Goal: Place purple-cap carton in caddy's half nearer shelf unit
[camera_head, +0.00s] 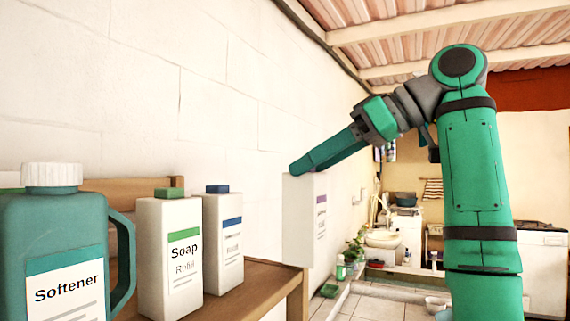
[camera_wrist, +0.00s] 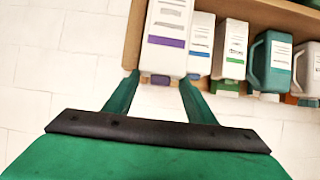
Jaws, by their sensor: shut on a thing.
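The purple-cap carton (camera_head: 305,222) is white with a purple-striped label. It hangs roughly upright below my gripper (camera_head: 302,168) in the head view, in the air beyond the near shelf's end. In the wrist view the carton (camera_wrist: 169,28) lies between the fingertips of my gripper (camera_wrist: 160,82), which is shut on its cap end. The fingers hide the cap in the head view. The wooden shelf unit (camera_head: 262,277) stands at the lower left of the head view, beside the wall. I cannot make out the caddy in either view.
On the shelf stand a teal softener jug (camera_head: 55,245), a green-cap soap carton (camera_head: 168,255) and a blue-cap carton (camera_head: 223,240). A white wall (camera_head: 150,80) runs close along the left. A washbasin (camera_head: 383,239) and a plant (camera_head: 355,250) are farther back.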

